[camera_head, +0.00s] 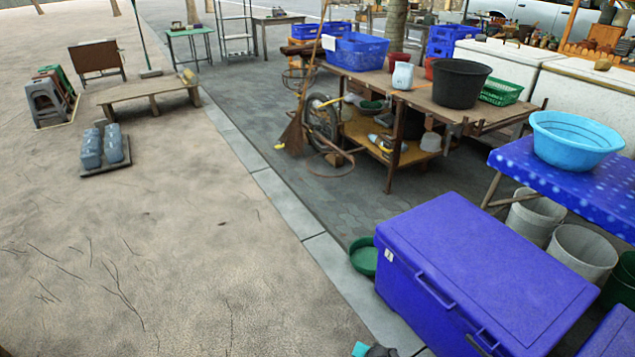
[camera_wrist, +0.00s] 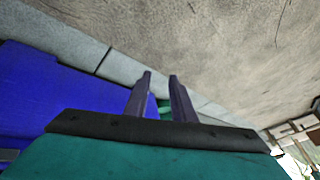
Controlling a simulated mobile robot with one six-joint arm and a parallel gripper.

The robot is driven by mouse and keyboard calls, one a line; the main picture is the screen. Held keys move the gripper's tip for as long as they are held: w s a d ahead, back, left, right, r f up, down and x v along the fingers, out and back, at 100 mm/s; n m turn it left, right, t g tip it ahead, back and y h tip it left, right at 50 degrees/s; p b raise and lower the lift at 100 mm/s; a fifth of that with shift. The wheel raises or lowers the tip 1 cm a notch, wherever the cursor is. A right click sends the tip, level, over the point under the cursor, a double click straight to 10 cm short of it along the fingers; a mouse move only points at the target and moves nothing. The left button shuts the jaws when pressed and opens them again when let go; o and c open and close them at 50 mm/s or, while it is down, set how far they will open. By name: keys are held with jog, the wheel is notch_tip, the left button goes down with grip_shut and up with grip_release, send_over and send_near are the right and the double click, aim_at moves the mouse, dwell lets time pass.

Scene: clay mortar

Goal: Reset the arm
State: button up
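My gripper (camera_wrist: 160,80) shows in the wrist view as two dark fingers standing apart, with nothing held between them. Its wide dark bar and teal body fill the bottom of that view. The fingers point toward the grey kerb and the sandy ground. A bit of green shows behind the gap between the fingers. In the head view, only a small teal and dark piece of my arm shows at the bottom edge; the fingers cannot be made out there.
A large blue cooler box (camera_head: 480,275) stands close at the right, and also shows in the wrist view (camera_wrist: 40,95). A green basin (camera_head: 364,258) sits beside it. A blue-clothed table (camera_head: 570,185) holds a light blue tub (camera_head: 575,140). Sandy ground (camera_head: 150,240) at left is open.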

jog(key=s+r+n+g, duration=0.1)
jog(key=s+n+g, duration=0.4)
jog(key=s+g, duration=0.6)
jog(key=s, duration=1.3)
jog(key=shift+s, duration=0.15)
jog(key=shift+o, duration=1.1)
